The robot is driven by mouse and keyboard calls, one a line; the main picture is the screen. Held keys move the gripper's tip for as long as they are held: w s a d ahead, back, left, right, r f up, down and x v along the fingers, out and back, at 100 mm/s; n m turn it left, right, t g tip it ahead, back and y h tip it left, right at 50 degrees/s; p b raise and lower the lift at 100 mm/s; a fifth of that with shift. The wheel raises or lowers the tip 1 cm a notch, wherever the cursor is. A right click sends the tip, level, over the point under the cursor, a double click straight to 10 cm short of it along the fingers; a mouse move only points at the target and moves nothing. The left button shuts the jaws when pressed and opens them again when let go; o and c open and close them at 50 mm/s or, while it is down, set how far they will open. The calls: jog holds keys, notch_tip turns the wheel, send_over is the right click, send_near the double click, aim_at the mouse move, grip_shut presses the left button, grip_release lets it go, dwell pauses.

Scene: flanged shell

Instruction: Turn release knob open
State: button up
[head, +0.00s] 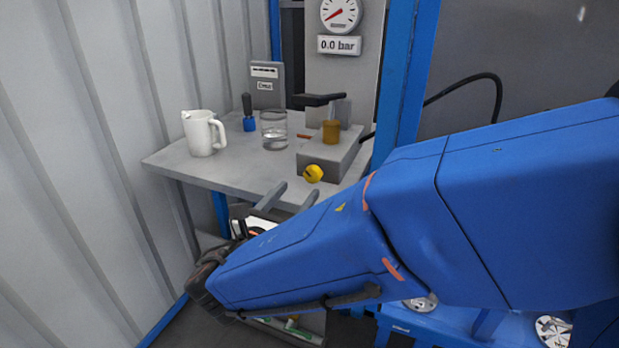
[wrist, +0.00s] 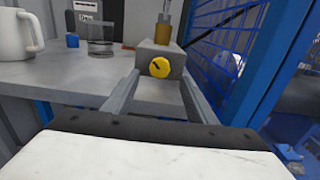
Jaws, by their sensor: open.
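The release knob (head: 313,173) is a round yellow knob with a dark pointer mark on the front of a grey block (head: 333,154) at the table's front edge. In the wrist view the knob (wrist: 159,67) sits between and beyond my two fingers. My gripper (head: 285,197) is open and empty, its fingertips short of the knob in the head view. In the wrist view the fingers of my gripper (wrist: 158,92) flank the knob's line, and I see no contact. The knob's mark looks slanted.
A white jug (head: 202,133), a glass of water (head: 274,130) and a blue-based tool (head: 249,114) stand on the grey table (head: 180,162). A gauge (head: 341,14) and a "0.0 bar" display are behind. Blue mesh (wrist: 232,50) borders the right.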

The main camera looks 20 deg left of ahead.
aim_at(311, 175)
jog(key=w, duration=0.8)
jog(key=shift+w+d, duration=0.1)
jog(key=shift+d, duration=0.2)
jog(key=c, duration=1.1)
